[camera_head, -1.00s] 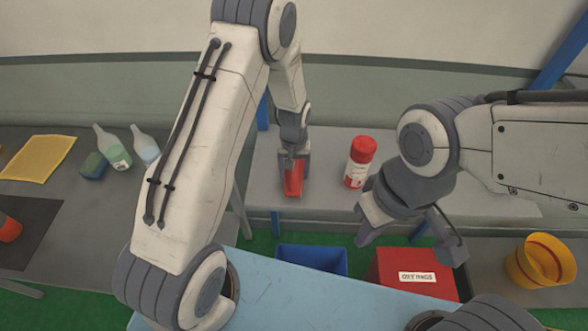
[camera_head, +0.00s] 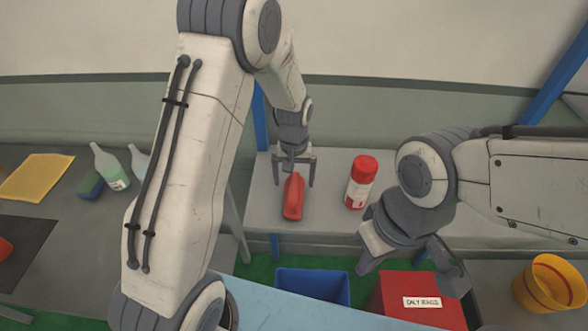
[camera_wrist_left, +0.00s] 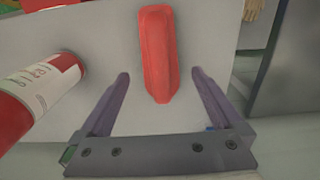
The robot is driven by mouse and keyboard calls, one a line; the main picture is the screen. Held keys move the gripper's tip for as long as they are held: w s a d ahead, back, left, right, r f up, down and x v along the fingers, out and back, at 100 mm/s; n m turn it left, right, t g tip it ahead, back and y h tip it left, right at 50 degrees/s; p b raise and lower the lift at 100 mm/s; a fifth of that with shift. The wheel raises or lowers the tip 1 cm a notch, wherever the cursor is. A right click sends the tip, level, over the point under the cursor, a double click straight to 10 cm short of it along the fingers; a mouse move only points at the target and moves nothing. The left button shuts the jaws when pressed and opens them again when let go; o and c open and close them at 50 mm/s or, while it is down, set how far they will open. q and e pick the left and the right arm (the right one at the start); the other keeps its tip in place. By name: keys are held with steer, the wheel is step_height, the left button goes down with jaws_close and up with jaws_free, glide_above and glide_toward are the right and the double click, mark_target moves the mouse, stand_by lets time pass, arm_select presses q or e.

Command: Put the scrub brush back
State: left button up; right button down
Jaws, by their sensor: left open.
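A red elongated object, likely the scrub brush (camera_head: 293,197), lies on the grey shelf (camera_head: 330,222) at the back. It also shows in the left wrist view (camera_wrist_left: 158,55), between and beyond the fingertips; its underside is hidden. My left gripper (camera_head: 295,170) is open and empty just behind and above it, with a finger to each side. In the left wrist view the open fingers (camera_wrist_left: 160,82) do not touch it. My right gripper (camera_head: 410,275) is in front of the shelf, above the red box, with its fingers spread apart and nothing visible between them.
A red-capped white canister (camera_head: 360,184) stands right of the brush on the shelf, also close in the left wrist view (camera_wrist_left: 40,92). Below are a blue bin (camera_head: 312,287) and a red box (camera_head: 420,305). Bottles (camera_head: 110,168) and a yellow cloth (camera_head: 36,178) are left; a yellow bucket (camera_head: 548,284) is right.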

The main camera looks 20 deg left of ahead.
arm_select(q)
step_height(320, 180, up, 5)
steer(key=shift+r+b, duration=0.2)
steer(key=shift+b, duration=0.4)
steer(key=s+d+r+m, duration=0.3)
steer(key=s+d+r, duration=0.35)
steer(key=s, duration=0.25)
steer(key=s+d+r+m, duration=0.1)
steer(key=s+m, duration=0.2)
steer(key=s, duration=0.5)
steer(key=s+d+r+m+h, duration=0.1)
steer(key=s+m, duration=0.2)
steer(key=s, duration=0.6)
steer(key=shift+s+d+r+m, duration=0.25)
steer(key=shift+m, duration=0.05)
step_height(320, 180, down, 6)
steer(key=b, duration=0.6)
steer(key=shift+r, duration=0.1)
